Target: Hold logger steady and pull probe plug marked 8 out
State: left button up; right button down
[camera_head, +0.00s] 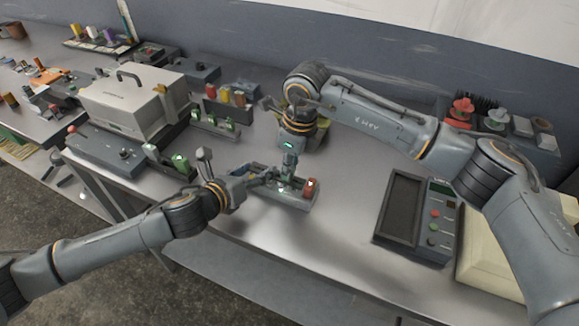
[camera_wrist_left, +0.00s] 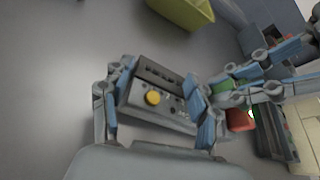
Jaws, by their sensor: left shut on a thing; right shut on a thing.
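The logger (camera_head: 295,204) is a small grey box near the front edge of the bench. A red plug (camera_head: 310,186) stands at its right end. My left gripper (camera_head: 258,180) is shut on the logger's left part. In the left wrist view the fingers lie on both sides of the grey logger body (camera_wrist_left: 170,92), which has a yellow knob (camera_wrist_left: 152,98). My right gripper (camera_head: 287,168) points down over the logger's middle, shut on a plug that its fingers largely hide. A green part (camera_wrist_left: 222,86) shows by its fingers in the left wrist view. I cannot read any plug number.
A grey case with a handle (camera_head: 130,95) and a flat unit (camera_head: 110,150) stand to the left. A dark tray with buttons (camera_head: 405,208) lies to the right, beside a cream box (camera_head: 488,255). Red and green spools (camera_head: 462,108) stand behind. The bench front between is clear.

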pick_arm(q)
jog(key=shift+s+f, duration=0.15)
jog(key=shift+f, duration=0.25)
pick_arm(e)
jog(key=shift+r, duration=0.2)
jog(key=shift+r, duration=1.2)
pick_arm(q)
jog(key=o, duration=1.5)
jog(key=shift+r, duration=0.1)
jog(key=shift+r, duration=0.1)
jog(key=v, duration=1.1)
jog(key=shift+s+a+r, duration=0.2)
jog(key=shift+s+a, duration=0.05)
jog(key=shift+a, duration=0.05)
